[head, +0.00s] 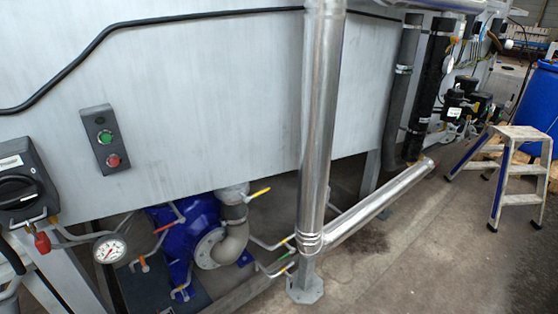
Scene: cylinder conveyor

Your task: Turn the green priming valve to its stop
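Neither of my grippers shows in the head view. Low at the centre, beside the foot of the upright shiny pipe (321,120), thin pipes carry small fittings. One small fitting (286,269) there looks greenish, but it is too small to tell whether it is the green priming valve or how its handle is turned. A yellow lever (259,194) sits above the grey elbow pipe (234,240) of the blue pump (187,240). A red lever (165,228) and an orange one (144,264) are near the pump.
A control box (100,139) with a green and a red button is on the grey panel (220,90). A pressure gauge (109,249) is at lower left. A step stool (515,165) and blue barrel (541,105) stand right. The floor (430,250) at lower right is clear.

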